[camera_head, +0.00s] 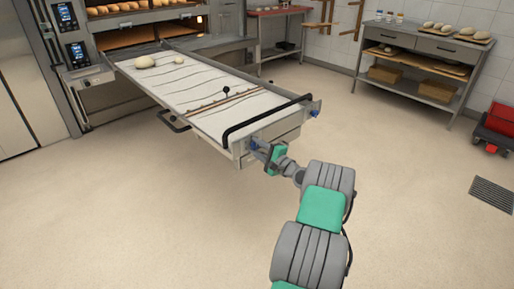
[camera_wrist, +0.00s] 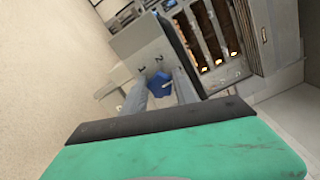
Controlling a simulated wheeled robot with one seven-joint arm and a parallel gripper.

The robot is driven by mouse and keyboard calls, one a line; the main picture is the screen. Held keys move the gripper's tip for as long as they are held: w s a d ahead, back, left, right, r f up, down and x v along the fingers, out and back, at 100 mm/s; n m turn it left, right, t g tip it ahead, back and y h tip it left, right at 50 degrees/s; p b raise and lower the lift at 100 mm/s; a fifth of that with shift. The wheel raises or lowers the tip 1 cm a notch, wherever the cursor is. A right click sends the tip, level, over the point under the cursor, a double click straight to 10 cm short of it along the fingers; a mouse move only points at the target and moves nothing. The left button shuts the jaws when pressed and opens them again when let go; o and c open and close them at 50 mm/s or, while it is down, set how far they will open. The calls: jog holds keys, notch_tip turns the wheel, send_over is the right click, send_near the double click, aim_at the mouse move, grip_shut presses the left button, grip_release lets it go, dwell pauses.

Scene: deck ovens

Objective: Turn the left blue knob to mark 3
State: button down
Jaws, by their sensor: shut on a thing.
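A long oven loader with a white cloth belt (camera_head: 185,88) reaches out from the oven, and its end panel faces me. The left blue knob (camera_head: 254,143) is on the left of this panel, partly hidden by my gripper (camera_head: 263,149). In the wrist view the blue knob (camera_wrist: 160,84) sits between my two grey fingers, which are shut on it. Small dark marks (camera_wrist: 150,64) show on the panel by the knob, too small to read. Which mark the knob points to I cannot tell. A second blue knob (camera_head: 315,113) is at the panel's right end, apart from my gripper.
A black handle bar (camera_head: 265,118) crosses the loader's end above the knobs. Pale dough (camera_head: 145,62) lies at the belt's far end. A steel table (camera_head: 425,48) and a red bin (camera_head: 499,118) stand right. The floor around the loader is clear.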

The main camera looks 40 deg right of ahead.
jog(key=c, duration=1)
grip_release()
jog(key=shift+o, duration=0.2)
jog(key=s, duration=0.7)
jog(key=shift+s+p, duration=0.4)
jog(key=shift+p, duration=0.05)
jog(key=shift+d, duration=0.1)
